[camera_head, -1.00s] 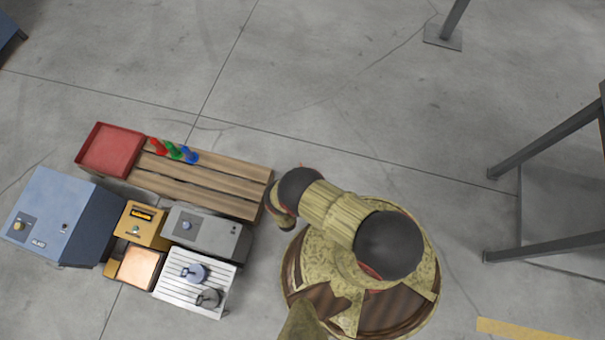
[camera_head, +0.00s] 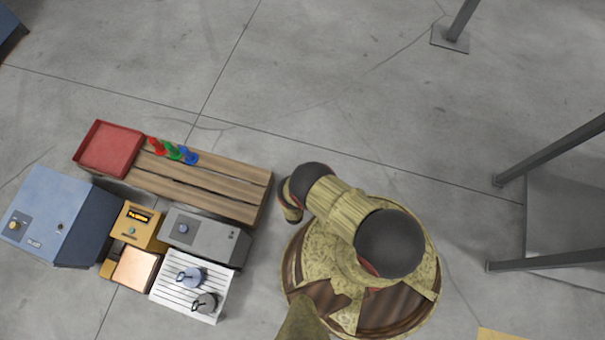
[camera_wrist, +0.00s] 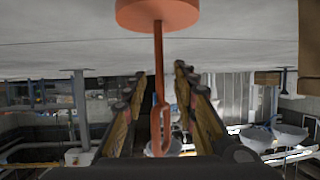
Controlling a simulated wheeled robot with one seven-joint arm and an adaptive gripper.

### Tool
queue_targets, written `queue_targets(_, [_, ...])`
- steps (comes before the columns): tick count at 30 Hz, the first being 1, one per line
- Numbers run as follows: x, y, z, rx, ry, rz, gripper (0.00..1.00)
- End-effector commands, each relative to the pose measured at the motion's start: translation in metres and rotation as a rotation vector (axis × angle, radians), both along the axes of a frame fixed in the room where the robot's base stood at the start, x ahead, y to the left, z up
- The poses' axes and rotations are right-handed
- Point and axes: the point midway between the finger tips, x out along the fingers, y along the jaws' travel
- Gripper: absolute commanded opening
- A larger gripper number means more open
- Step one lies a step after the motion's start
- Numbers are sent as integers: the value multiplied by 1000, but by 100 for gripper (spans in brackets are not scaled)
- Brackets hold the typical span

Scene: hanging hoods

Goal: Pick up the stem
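An orange-red stem (camera_wrist: 158,62) hangs in the wrist view. It drops from a round orange-red disc (camera_wrist: 157,13) at the top and ends in a long loop (camera_wrist: 162,128) low down. My gripper (camera_wrist: 160,72) has one finger left of the stem and one right of it, with gaps showing on both sides. It is open and holds nothing that I can see. Whether the stem is truly between the fingers in depth or beyond them, I cannot tell. In the head view the stem cannot be made out and my fingers are hidden.
A slatted wooden bench (camera_head: 215,187) with red, green and blue pegs (camera_head: 174,151) stands left of my base. A red tray (camera_head: 109,149), a blue box (camera_head: 62,218), a grey box (camera_head: 205,236) and a white ribbed board (camera_head: 217,300) are near it. Bare floor lies beyond.

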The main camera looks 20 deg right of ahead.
Motion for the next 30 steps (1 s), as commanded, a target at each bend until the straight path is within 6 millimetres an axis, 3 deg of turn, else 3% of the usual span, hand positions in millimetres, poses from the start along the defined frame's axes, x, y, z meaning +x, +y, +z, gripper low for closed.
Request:
queue_targets(1, [6, -4, -9, 2, -2, -4, 28])
queue_targets(6, [23, -12, -16, 1, -2, -2, 28])
queue_targets(15, [27, -14, -16, 1, 0, 0, 28])
queue_targets(30, [27, -14, -16, 1, 0, 0, 0])
